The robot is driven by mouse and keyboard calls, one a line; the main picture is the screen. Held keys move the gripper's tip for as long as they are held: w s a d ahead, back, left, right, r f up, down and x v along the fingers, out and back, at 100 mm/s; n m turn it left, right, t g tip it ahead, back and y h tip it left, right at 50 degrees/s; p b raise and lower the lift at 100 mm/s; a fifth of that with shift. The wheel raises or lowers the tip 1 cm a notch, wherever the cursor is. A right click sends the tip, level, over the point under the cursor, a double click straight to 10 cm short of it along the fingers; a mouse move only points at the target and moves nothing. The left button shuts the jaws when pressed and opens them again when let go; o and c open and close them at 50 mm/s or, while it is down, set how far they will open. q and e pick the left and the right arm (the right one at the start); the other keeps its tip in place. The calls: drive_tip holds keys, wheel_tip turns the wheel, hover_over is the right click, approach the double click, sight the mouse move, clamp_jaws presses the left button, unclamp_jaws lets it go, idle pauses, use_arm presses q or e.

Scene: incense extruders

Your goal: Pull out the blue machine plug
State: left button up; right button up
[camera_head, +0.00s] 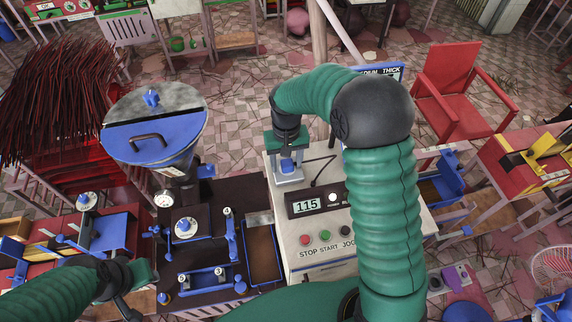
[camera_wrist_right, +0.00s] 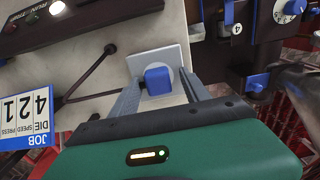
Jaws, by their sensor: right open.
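The blue plug (camera_head: 287,165) sits on a light grey plate on the top of the pale machine box (camera_head: 327,245). In the right wrist view the plug (camera_wrist_right: 158,80) shows as a blue block in front of the grey plate (camera_wrist_right: 172,58). My right gripper (camera_head: 286,158) is over the plug. In the wrist view its two grey fingers are open, one on each side of the plug. I cannot tell whether they touch it. My left gripper (camera_head: 142,274) is at the lower left, away from the plug, its fingers unclear.
A dark cord (camera_wrist_right: 88,78) runs on the pale surface beside the plug. The control panel with display (camera_head: 306,205) and buttons lies just in front. The extruder with a blue hopper (camera_head: 160,151) and dark base stands left. A red chair (camera_head: 457,88) stands right.

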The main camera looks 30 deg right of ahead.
sight(287, 162)
drive_tip(key=shift+d, duration=0.2)
drive_tip(key=shift+d+f, duration=0.1)
drive_tip(key=shift+d, duration=0.15)
drive_tip(key=shift+a, duration=0.1)
drive_tip(key=shift+a+p, duration=0.25)
drive_tip(key=shift+p, duration=0.15)
clamp_jaws()
idle(0.4)
drive_tip(key=shift+r+p, duration=2.65)
drive_tip(key=shift+r, duration=0.45)
